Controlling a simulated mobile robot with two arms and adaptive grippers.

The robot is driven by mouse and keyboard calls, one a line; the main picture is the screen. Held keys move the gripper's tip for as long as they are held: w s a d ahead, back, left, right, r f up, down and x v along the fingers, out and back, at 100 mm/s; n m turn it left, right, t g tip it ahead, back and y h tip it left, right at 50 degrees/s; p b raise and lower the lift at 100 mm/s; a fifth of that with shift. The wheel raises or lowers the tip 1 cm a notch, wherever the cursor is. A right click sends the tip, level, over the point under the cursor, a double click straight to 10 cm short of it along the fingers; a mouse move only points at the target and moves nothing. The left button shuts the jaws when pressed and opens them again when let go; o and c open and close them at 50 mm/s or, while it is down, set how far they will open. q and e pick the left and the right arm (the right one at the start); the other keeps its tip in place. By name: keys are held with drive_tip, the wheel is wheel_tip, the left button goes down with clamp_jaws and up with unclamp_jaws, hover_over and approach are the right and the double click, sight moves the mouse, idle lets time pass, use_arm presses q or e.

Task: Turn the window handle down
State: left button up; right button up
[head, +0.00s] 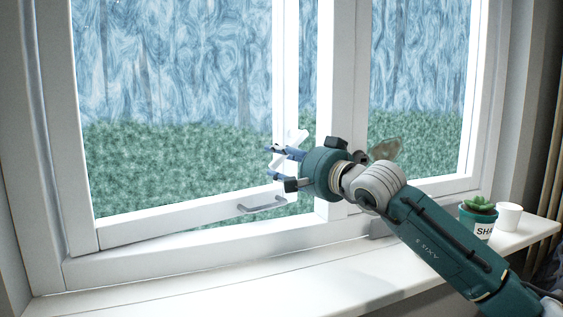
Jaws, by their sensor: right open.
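The window's left sash (182,216) stands ajar, its bottom rail slanting away from the frame toward the right. A grey bar-shaped pull (262,204) sits low on the sash, below the gripper. My left gripper is not in view.
A white sill (225,285) runs along the bottom. A small green plant in a labelled pot (478,219) and a white cup (508,216) stand at its right end, close to my right arm. A brownish thing (386,149) shows behind my wrist. The sill's left is clear.

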drive_tip(key=v, duration=1.2)
